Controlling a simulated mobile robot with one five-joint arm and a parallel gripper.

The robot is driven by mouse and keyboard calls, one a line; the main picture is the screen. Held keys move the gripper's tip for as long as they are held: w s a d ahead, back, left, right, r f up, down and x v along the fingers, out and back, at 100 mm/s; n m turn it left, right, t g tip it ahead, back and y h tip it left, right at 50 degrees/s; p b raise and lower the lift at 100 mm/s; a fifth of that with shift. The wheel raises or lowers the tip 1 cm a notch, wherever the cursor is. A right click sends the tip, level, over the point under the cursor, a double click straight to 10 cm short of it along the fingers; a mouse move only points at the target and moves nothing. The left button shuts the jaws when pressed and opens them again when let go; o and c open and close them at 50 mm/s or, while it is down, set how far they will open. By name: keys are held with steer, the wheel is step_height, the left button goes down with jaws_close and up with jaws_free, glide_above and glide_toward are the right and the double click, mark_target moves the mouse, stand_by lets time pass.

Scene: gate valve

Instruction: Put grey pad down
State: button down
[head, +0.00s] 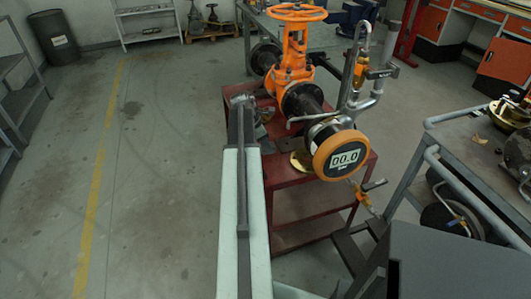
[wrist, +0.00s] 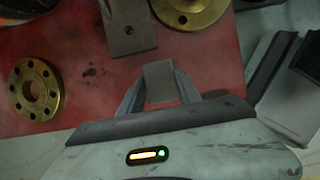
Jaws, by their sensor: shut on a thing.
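My gripper (wrist: 159,92) is shut on the grey pad (wrist: 160,76), a small flat rectangular piece whose far end sticks out between the two fingers. The pad is over the red bench top (wrist: 80,50) in the wrist view. I cannot tell whether it touches the bench. In the head view my gripper (head: 243,99) is at the far end of my arm, over the left side of the red bench (head: 280,176). The pad cannot be made out clearly there.
A dark plate with a hole (wrist: 128,24) lies just beyond the pad. Brass flanges lie at left (wrist: 35,90) and at the top (wrist: 190,8). Bench top between plate and left flange is clear.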

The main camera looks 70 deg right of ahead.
step_height(320, 180, down, 4)
steer(key=b, duration=0.3)
steer(key=shift+b, duration=0.3)
steer(key=shift+r, duration=0.3)
steer(key=shift+f, duration=0.2)
steer(key=c, duration=0.8)
jaws_free()
steer(key=shift+c, duration=0.2)
steer(key=shift+r, duration=0.1)
steer(key=shift+w+a+r+p, duration=0.1)
steer(key=shift+r+p, duration=0.35)
steer(key=shift+p, duration=0.15)
steer(key=p+v, duration=1)
steer(key=v, duration=0.1)
steer(key=shift+r, duration=0.2)
